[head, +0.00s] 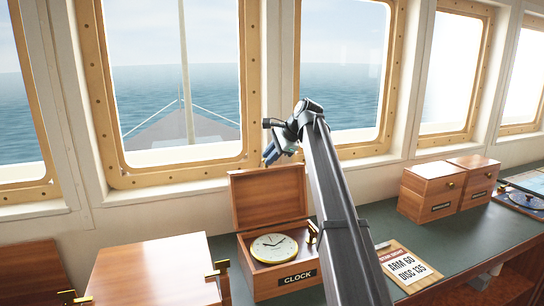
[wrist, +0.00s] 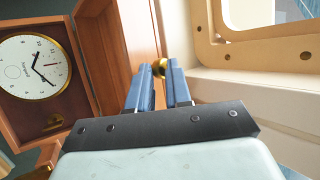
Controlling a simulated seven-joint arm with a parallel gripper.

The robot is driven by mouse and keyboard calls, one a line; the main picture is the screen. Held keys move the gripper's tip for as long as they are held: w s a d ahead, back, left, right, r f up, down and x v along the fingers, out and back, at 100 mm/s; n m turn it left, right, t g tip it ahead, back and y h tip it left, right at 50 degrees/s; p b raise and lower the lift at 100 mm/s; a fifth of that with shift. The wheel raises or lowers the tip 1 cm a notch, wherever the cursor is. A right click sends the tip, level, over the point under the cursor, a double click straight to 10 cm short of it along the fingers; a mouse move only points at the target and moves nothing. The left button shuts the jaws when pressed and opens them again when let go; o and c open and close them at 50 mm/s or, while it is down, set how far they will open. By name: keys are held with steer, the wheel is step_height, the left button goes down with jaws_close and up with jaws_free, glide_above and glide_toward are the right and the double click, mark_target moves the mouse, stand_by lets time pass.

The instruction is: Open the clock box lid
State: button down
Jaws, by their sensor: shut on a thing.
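The clock box (head: 258,283), a wooden box labelled CLOCK, stands on the green counter. Its lid (head: 268,198) is raised and stands about upright at the back. The white clock face (head: 274,247) shows inside the box, and also at the left of the wrist view (wrist: 33,65). My gripper (head: 269,160) is at the lid's upper edge. The arm hides part of the box's right side in the head view.
A wooden box (head: 150,272) stands close on the left. Two small wooden boxes (head: 430,192) stand to the right on the counter (head: 400,235). A sign card (head: 405,267) lies right of my arm. The window wall and frames (head: 215,178) are close behind the lid.

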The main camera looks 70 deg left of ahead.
steer(key=shift+s+a+r, duration=0.1)
steer(key=shift+a+r, duration=0.1)
steer(key=shift+a, duration=0.3)
steer(key=shift+a+r, duration=0.2)
steer(key=shift+a, duration=0.25)
steer(key=c, duration=1.4)
jaws_free()
steer(key=shift+a+f, duration=0.1)
steer(key=shift+a, duration=0.05)
steer(key=o, duration=0.5)
steer(key=shift+d+f, duration=0.1)
steer(key=shift+d, duration=0.1)
steer(key=shift+d+f, duration=0.15)
steer(key=v, duration=1.4)
steer(key=shift+d+f, duration=0.15)
steer(key=shift+d, duration=0.05)
